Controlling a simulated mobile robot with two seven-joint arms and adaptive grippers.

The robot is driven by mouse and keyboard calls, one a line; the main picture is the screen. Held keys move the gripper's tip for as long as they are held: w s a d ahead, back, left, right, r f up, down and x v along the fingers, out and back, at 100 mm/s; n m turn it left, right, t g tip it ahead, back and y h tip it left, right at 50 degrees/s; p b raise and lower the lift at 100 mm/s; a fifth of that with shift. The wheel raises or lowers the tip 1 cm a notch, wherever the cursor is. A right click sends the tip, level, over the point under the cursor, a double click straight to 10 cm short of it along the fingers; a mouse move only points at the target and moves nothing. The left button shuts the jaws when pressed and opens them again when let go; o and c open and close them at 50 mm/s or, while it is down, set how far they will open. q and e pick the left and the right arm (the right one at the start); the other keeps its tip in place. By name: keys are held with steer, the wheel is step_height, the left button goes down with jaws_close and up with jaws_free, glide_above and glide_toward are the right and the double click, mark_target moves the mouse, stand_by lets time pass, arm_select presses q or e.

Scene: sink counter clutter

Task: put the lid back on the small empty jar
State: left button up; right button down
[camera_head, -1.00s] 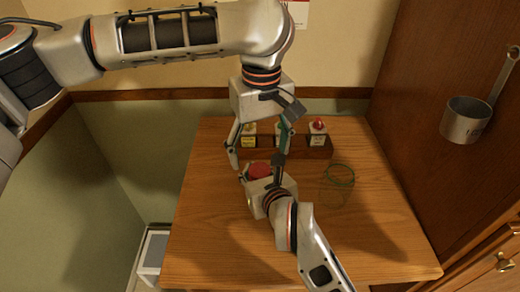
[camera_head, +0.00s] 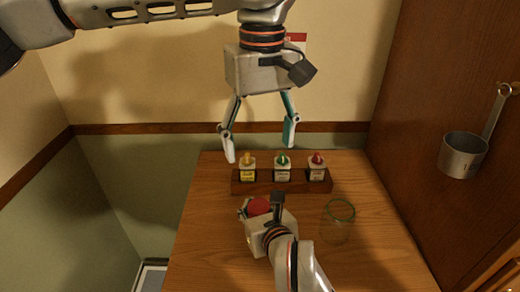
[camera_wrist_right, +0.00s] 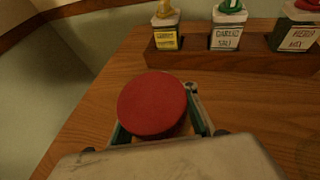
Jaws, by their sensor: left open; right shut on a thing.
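A red round lid (camera_head: 259,206) is between the fingers of my right gripper (camera_head: 260,208), above the wooden table's left part. In the right wrist view, the lid (camera_wrist_right: 152,104) shows its flat red top, and the fingers hold it from the sides. What lies under it is mostly hidden. A clear glass jar (camera_head: 337,228) with a greenish rim stands upright and open to the right of my right gripper and looks empty. My left gripper (camera_head: 259,146) is open and empty, raised over the back of the table, its fingers pointing down.
A dark wooden rack (camera_head: 270,188) holds three small bottles with yellow, green and red tops near the table's back edge. A metal pot (camera_head: 462,156) hangs on the brown panel at right. The table around the jar is clear.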

steer(key=c, duration=1.5)
jaws_free()
steer(key=shift+o, duration=0.2)
steer(key=v, duration=1.2)
